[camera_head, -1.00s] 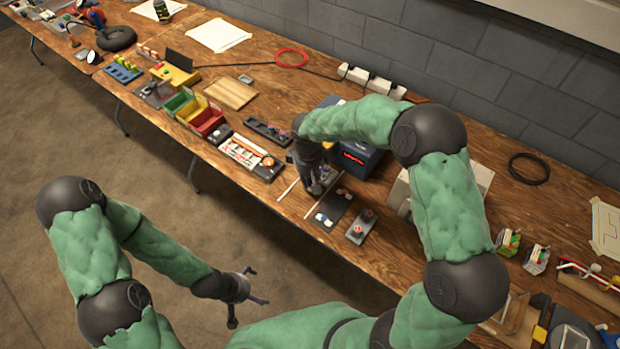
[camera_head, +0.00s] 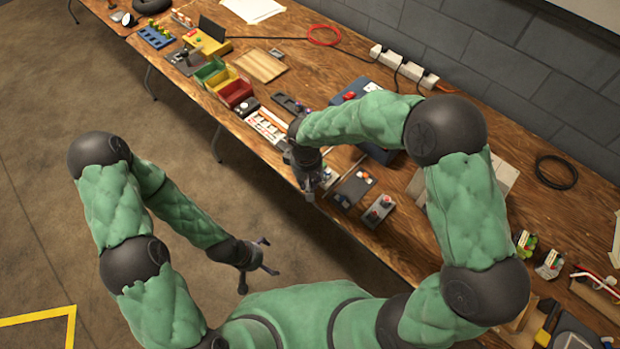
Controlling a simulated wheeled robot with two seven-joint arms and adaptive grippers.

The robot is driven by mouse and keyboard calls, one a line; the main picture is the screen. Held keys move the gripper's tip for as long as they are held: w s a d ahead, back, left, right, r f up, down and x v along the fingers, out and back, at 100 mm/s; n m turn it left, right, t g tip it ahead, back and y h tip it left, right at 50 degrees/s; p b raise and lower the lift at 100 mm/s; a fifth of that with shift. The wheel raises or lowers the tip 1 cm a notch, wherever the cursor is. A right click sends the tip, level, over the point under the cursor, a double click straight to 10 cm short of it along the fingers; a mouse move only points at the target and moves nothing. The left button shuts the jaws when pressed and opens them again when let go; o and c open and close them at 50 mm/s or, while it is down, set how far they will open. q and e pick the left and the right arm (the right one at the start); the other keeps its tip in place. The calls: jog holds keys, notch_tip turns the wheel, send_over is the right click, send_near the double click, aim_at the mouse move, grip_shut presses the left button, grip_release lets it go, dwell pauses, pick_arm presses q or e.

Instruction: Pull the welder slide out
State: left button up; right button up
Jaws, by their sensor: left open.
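The welder is a blue box (camera_head: 352,92) with a red button on top, partly hidden behind my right forearm. In front of it lie a dark plate (camera_head: 347,194) and a pale rail (camera_head: 352,166), running toward the table's front edge. Which part is the slide is hard to tell. My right gripper (camera_head: 312,190) points down at the front edge of the table, just left of the plate. Its fingers are dark and small, so its grip and any contact are unclear. My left gripper (camera_head: 262,268) is open and empty, away from the table above the floor.
A grey box with red buttons (camera_head: 378,212) stands right of the plate. A parts tray (camera_head: 267,126) and coloured bins (camera_head: 235,91) lie to the left. A power strip (camera_head: 405,67) runs along the back. Floor in front of the table is clear.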

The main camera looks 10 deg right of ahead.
jog(key=shift+o, duration=0.6)
jog(key=shift+r, duration=0.1)
notch_tip(320, 180, up, 12)
jog(key=shift+s+a, duration=0.15)
jog(key=shift+a, duration=0.1)
jog(key=shift+f, duration=0.2)
